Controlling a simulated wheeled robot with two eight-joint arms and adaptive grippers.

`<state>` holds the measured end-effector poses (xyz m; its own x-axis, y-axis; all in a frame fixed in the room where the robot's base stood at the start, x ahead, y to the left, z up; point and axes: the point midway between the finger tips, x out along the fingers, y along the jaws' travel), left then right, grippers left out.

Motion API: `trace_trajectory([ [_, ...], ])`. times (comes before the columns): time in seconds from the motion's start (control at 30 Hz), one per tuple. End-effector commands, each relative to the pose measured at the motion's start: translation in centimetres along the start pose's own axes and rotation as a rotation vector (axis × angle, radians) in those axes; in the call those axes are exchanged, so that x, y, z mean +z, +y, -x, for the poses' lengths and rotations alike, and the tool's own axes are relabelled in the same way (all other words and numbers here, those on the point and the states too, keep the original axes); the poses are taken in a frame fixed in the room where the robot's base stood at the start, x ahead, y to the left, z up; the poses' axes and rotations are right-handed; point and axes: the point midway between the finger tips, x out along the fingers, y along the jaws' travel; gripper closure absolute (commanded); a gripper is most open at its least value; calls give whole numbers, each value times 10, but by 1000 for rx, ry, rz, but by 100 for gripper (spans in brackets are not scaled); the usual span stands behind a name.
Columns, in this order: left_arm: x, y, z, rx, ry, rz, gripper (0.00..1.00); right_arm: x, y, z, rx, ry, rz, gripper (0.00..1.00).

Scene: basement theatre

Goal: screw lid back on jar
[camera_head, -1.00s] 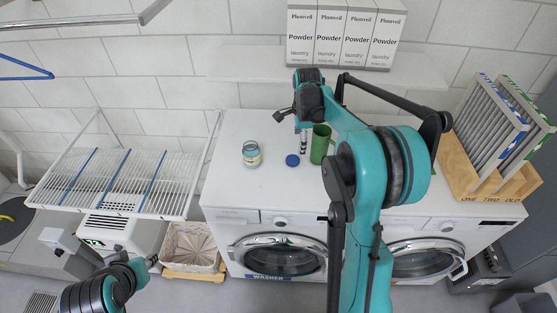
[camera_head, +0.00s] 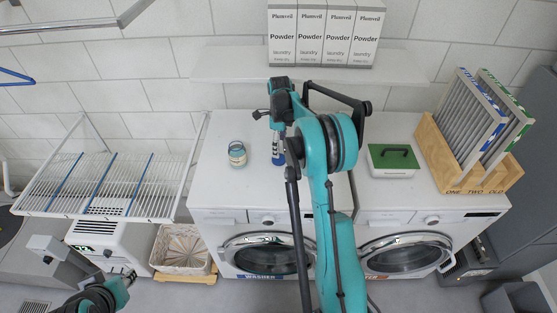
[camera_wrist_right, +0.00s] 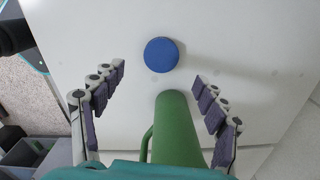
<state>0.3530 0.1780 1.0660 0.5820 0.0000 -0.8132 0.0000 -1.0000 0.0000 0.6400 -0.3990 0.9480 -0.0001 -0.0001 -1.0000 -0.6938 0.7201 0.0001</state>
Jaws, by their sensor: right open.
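The small glass jar (camera_head: 237,154) with a pale label stands upright on the white washer top in the head view. The blue lid (camera_wrist_right: 161,55) lies flat on the white top in the right wrist view, just ahead of my right fingertips. In the head view the lid (camera_head: 278,161) shows below my right gripper (camera_head: 278,146), to the right of the jar. My right gripper (camera_wrist_right: 158,74) is open, its fingers apart and empty at the tips. My left gripper (camera_head: 129,277) is low at the lower left, far from the jar; its fingers are not clear.
A white box with a green lid (camera_head: 393,158) and a wooden rack (camera_head: 455,170) stand right. The top left of the jar is clear.

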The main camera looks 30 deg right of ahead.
Motion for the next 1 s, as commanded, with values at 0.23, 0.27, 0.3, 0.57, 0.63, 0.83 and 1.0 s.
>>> trace_trajectory([
  [0.23, 2, 0, -3, 0, 0, 0, 68, 0, 0, -14, 0, 0, 1, 27],
  [0.27, 2, 0, -3, 0, 0, 0, 68, 0, 0, -14, 0, 0, 1, 27],
  [0.3, 2, 0, -3, 0, 0, 0, 68, 0, 0, -13, 0, 0, 1, 27],
  [0.57, 7, 0, -9, 0, 0, 0, 68, 1, 0, -30, 0, 0, 1, 27],
  [0.63, 10, 0, -14, 0, 0, 0, 68, 2, -1, -41, 0, 0, 1, 27],
  [0.83, 14, 0, -20, 0, 0, 0, 68, 2, -1, -66, 0, 0, 1, 27],
  [1.0, 14, 0, -19, 0, 0, 0, 68, 2, -1, -65, 0, 0, 1, 27],
])
